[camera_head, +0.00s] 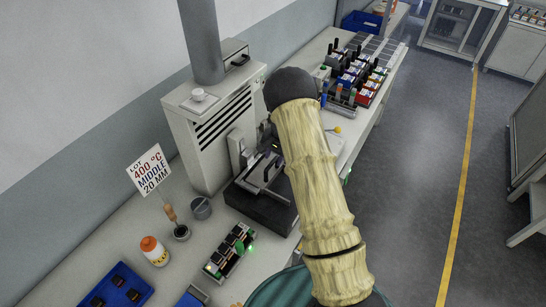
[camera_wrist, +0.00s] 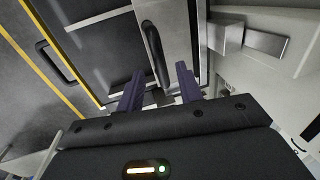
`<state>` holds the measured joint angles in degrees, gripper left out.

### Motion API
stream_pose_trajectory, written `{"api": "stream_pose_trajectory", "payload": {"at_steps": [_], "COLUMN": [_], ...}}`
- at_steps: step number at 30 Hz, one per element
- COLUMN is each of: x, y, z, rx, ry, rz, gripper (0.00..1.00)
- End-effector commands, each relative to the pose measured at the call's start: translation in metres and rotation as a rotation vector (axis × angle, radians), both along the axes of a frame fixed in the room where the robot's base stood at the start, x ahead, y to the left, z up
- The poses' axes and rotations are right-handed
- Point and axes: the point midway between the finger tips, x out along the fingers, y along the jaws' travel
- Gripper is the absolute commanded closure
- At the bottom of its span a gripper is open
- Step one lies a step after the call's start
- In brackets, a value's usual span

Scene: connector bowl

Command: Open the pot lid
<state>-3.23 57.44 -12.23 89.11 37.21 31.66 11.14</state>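A black bar handle (camera_wrist: 156,55) on a grey plate (camera_wrist: 178,35) lies just ahead of the fingers, apparently untouched; the plate may be the pot lid. In the head view, a black-based unit (camera_head: 262,205) with grey metal parts stands at the foot of the light grey machine (camera_head: 212,120). My beige arm hides its right side and most of my gripper. A small grey cup (camera_head: 201,207) stands to its left.
Racks of coloured parts (camera_head: 360,75) fill the far bench.

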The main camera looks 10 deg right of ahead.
Motion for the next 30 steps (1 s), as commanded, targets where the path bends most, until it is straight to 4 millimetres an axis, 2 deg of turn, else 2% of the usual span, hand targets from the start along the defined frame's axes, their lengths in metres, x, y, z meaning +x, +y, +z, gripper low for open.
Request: {"api": "stream_pose_trajectory", "payload": {"at_steps": [6, 15, 21, 30], "x": [0.002, 0.003, 0.003, 0.001], "y": [0.003, 0.005, 0.005, -0.001], "z": [-0.017, -0.019, -0.019, -0.020], "rx": [0.000, 0.001, 0.001, 0.000], "ry": [0.000, -0.001, -0.001, -0.001], "rz": [0.002, 0.004, 0.004, 0.002], "gripper": [0.64, 0.64, 1.00, 1.00]}}
